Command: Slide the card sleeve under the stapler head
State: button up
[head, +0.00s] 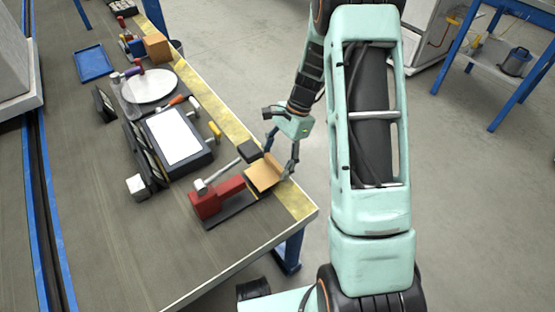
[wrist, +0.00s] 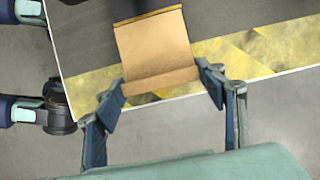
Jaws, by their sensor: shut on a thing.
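The card sleeve (head: 263,175) is a tan folded piece near the table's front corner, over the yellow edge strip. It also fills the upper middle of the wrist view (wrist: 157,48). My gripper (head: 279,160) is shut on the sleeve's near end, with one blue finger at each side edge in the wrist view (wrist: 164,88). The stapler (head: 208,201) has a red body, a dark base and a grey lever. The sleeve's exact height against the head cannot be told.
A black-framed white panel (head: 176,136), a small white cube (head: 137,187) and hand tools lie further along the table (head: 120,250). A round white plate (head: 149,86) and a blue tray (head: 93,63) are beyond.

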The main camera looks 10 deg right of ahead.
aim_at(255, 179)
jog(key=shift+s+a+f, duration=0.25)
jog(key=shift+s+a, duration=0.15)
jog(key=shift+a, duration=0.65)
jog(key=shift+s+a+f, duration=0.2)
jog(key=shift+s+a, duration=0.25)
jog(key=shift+a, duration=0.55)
jog(key=shift+s+a+f, duration=0.25)
jog(key=shift+s+a, duration=0.15)
jog(key=shift+a, duration=0.65)
jog(key=o, duration=1)
jog(key=v, duration=1.2)
